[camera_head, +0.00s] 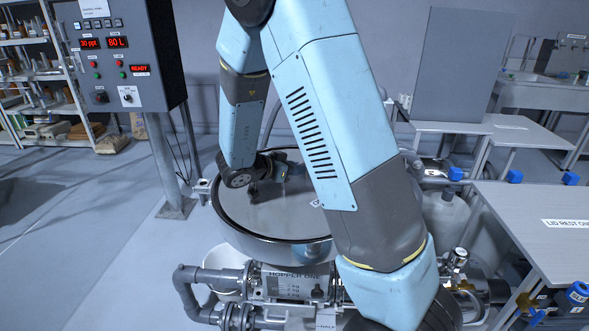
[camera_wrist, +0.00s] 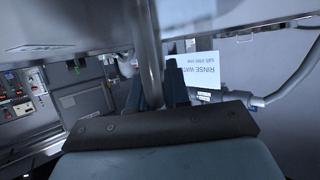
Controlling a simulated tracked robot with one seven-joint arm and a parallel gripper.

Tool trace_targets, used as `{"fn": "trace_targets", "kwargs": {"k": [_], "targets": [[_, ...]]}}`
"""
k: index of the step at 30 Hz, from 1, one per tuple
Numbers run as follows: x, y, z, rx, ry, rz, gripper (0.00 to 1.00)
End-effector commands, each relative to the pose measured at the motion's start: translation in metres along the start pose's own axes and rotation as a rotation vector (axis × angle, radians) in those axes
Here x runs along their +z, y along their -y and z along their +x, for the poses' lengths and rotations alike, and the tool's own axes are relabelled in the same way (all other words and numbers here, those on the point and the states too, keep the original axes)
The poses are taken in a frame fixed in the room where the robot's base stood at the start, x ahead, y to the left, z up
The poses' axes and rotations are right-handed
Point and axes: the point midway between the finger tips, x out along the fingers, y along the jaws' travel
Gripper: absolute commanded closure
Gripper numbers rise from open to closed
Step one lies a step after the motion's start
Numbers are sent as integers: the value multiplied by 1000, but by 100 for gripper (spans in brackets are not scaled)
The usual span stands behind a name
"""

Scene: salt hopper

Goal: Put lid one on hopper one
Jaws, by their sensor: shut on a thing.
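Hopper one (camera_head: 290,253) is a round steel vessel with a "HOPPER ONE" plate below its rim. Lid one (camera_head: 285,217), a flat grey disc, lies over its mouth, roughly centred. Whether its edge is fully seated all round cannot be told, as my arm hides the right part. My gripper (camera_head: 263,188) is at the lid's upper left half, shut on its handle. In the wrist view my dark fingers (camera_wrist: 160,85) are around a metal bar (camera_wrist: 151,50), with the pale lid surface (camera_wrist: 75,22) along the top.
A control cabinet (camera_head: 125,55) stands at the left, reading "READY". A bench marked "LID REST ONE" (camera_head: 540,215) is at the right and is bare where seen. Pipes (camera_head: 205,280) run below the hopper. A "RINSE WATER" label (camera_wrist: 197,72) shows upside down. Floor at left is clear.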

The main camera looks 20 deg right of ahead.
Motion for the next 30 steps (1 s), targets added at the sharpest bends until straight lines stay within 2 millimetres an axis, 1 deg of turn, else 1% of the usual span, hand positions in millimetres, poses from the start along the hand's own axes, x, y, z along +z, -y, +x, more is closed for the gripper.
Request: {"fn": "trace_targets", "kwargs": {"k": [15,16,24,30], "targets": [[6,0,2,-1,-1,0,100],[6,1,2,-1,-1,0,80],[6,1,2,-1,-1,0,55],[7,0,2,-1,1,-2,53]]}}
